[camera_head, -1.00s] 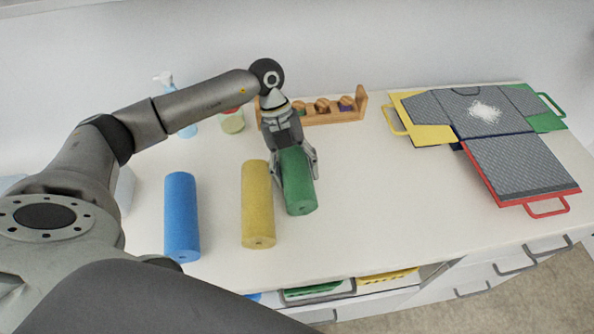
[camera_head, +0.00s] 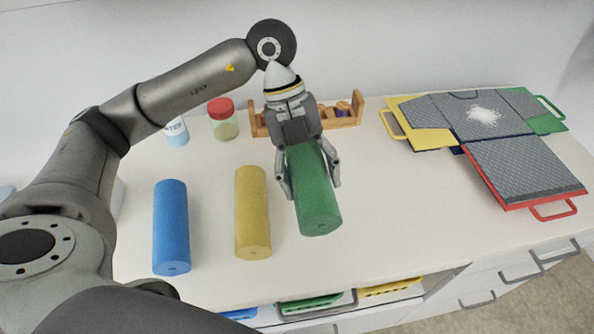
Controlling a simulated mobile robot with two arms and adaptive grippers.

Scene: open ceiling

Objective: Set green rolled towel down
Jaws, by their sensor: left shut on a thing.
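The green rolled towel (camera_head: 314,190) is in the middle of the head view, with its round end toward me. My left gripper (camera_head: 309,183) is shut on it, one finger on each side, and covers its far end. The towel looks larger than the rolls on the table and seems held above the tabletop. The yellow rolled towel (camera_head: 252,212) lies just to its left, apart from it. The blue rolled towel (camera_head: 171,228) lies further left. My right gripper is not in view.
A wooden rack (camera_head: 345,112), a red-lidded jar (camera_head: 222,120) and a bottle (camera_head: 175,131) stand at the back. A folding board with a grey shirt (camera_head: 455,118) lies at the right. The tabletop (camera_head: 405,205) between is clear. Coloured bins (camera_head: 312,302) sit below the front edge.

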